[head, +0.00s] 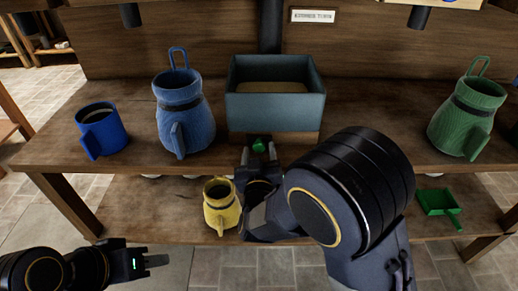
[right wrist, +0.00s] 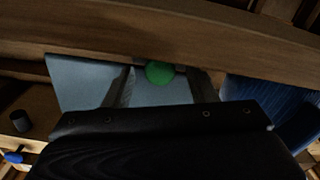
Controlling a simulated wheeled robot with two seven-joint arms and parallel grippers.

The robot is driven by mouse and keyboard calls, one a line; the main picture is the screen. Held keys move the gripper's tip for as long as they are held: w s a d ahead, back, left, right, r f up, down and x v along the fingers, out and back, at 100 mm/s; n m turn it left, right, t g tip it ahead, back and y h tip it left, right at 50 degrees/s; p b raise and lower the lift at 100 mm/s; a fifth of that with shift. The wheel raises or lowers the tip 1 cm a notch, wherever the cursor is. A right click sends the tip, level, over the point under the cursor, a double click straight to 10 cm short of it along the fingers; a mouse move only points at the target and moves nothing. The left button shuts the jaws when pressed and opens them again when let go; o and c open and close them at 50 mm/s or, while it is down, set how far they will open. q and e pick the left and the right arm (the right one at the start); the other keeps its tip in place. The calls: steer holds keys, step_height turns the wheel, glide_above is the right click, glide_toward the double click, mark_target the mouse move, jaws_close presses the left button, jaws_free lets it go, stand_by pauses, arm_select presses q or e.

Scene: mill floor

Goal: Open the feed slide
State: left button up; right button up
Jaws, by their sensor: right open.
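The feed slide shows as a green knob (head: 259,145) at the front, below a blue-grey hopper box (head: 275,112) with grain-coloured contents. The slide's plate is hidden, and I cannot tell how far it is drawn out. My right gripper (head: 258,152) is open at the knob. In the right wrist view the green knob (right wrist: 160,73) lies between the two fingers of the right gripper (right wrist: 160,88), with gaps seeming to show on both sides. My left gripper (head: 158,261) is apart from everything at the lower left, seen edge-on, so its opening is unclear.
On the wooden bench (head: 360,110) stand a blue mug (head: 101,131), a blue jug (head: 183,115) left of the hopper, and a green jug (head: 467,118) at the right. A yellow jug (head: 221,204) and a green scoop (head: 437,202) are on the lower shelf.

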steer(key=shift+w, duration=0.95)
jaws_close()
